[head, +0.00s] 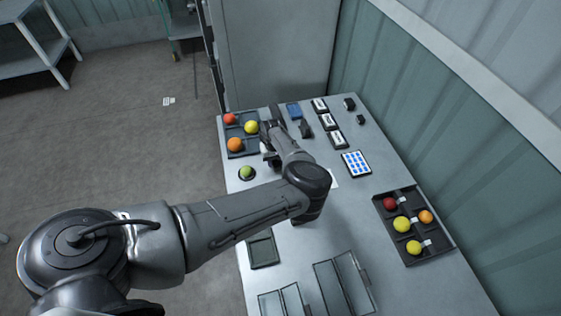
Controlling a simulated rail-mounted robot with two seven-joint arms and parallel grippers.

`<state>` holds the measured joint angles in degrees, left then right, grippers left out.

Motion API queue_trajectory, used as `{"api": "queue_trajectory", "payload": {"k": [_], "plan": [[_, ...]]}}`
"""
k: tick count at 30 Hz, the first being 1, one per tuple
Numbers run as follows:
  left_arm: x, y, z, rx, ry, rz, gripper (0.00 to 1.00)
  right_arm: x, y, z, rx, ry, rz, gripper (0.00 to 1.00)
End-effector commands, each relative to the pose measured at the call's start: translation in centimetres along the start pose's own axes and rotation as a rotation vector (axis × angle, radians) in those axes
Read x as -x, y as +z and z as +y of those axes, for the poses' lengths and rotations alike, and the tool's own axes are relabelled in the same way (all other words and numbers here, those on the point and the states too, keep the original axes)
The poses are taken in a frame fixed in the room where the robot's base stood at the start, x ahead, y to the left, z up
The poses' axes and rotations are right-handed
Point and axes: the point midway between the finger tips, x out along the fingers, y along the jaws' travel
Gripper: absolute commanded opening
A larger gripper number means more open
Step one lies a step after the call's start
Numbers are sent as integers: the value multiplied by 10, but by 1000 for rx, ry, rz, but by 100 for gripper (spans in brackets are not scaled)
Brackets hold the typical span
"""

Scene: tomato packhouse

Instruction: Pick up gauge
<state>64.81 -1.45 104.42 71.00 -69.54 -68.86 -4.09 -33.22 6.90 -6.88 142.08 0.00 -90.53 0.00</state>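My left arm reaches over the table, and its gripper (270,142) is at the right edge of the dark tray (237,154) at the table's far left. The fingers are small and partly hidden by the wrist, so I cannot tell whether they are open or hold something. No thing is clearly recognisable as the gauge. Small devices stand right of the gripper: a blue one (293,110), a dark one (306,130), and two small black ones (349,104) (361,120) further right. My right gripper is not in view.
The dark tray holds red, yellow and orange tomatoes. A green one (247,173) sits just in front of it. Another tomato tray (379,210) is at right, empty trays (263,250) in front. A wall borders the right.

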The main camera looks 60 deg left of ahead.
Motion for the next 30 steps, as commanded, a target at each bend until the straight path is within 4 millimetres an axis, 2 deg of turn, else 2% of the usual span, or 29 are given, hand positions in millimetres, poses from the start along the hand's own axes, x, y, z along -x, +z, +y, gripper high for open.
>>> {"api": "queue_trajectory", "payload": {"k": [1, 10, 22, 26, 30], "plan": [[0, 0, 0, 0, -1, 0, 27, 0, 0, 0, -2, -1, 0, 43], [0, 0, 0, 1, -1, 0, 0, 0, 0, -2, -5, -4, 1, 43], [3, 0, 0, 2, 1, 1, 0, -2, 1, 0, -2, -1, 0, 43], [21, 0, 0, 1, -1, 2, 0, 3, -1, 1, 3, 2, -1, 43], [50, 1, 1, 1, 1, 3, 0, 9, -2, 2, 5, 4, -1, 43]]}}
